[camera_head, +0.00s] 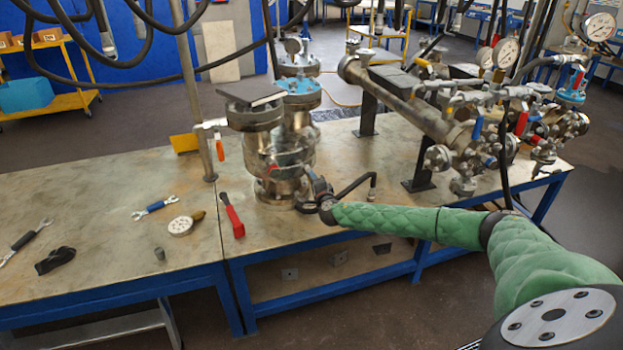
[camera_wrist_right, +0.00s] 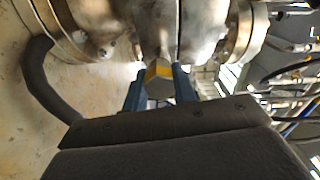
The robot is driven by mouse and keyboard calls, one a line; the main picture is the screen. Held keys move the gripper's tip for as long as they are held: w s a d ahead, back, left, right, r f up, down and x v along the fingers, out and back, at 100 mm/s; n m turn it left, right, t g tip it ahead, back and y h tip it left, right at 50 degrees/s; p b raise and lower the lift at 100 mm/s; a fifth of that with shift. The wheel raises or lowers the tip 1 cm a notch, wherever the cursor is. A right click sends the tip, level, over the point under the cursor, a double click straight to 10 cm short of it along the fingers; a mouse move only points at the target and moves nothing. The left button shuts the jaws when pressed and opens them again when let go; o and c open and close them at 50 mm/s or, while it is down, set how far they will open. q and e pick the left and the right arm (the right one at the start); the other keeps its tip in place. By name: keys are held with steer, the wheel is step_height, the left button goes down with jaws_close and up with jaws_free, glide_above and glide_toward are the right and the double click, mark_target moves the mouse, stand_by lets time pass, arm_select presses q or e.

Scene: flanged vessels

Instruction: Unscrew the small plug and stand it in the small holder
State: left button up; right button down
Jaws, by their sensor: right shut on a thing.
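The small plug (camera_wrist_right: 158,72), a grey hexagonal piece with a yellow band, sits at the side of the metal flanged vessel (camera_head: 278,150). My right gripper (camera_wrist_right: 160,84) is shut on it, with one blue finger on each side. In the head view my right gripper (camera_head: 314,188) is at the vessel's lower right side, and the plug cannot be made out there. My left gripper is not in view.
A red-handled tool (camera_head: 232,216), a round gauge (camera_head: 181,226), wrenches (camera_head: 155,206) and a black item (camera_head: 55,260) lie on the table (camera_head: 110,225). A vertical post (camera_head: 190,95) stands left of the vessel. Pipework with valves (camera_head: 480,120) fills the right side.

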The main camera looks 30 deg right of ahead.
steer(key=shift+n, duration=0.4)
steer(key=c, duration=1.1)
jaws_free()
steer(key=shift+o, duration=0.2)
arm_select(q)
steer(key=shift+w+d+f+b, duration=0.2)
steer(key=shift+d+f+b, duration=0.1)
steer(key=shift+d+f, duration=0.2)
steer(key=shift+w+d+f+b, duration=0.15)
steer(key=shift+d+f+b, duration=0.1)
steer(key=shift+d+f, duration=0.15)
arm_select(e)
steer(key=v, duration=0.7)
steer(key=shift+s, duration=0.4)
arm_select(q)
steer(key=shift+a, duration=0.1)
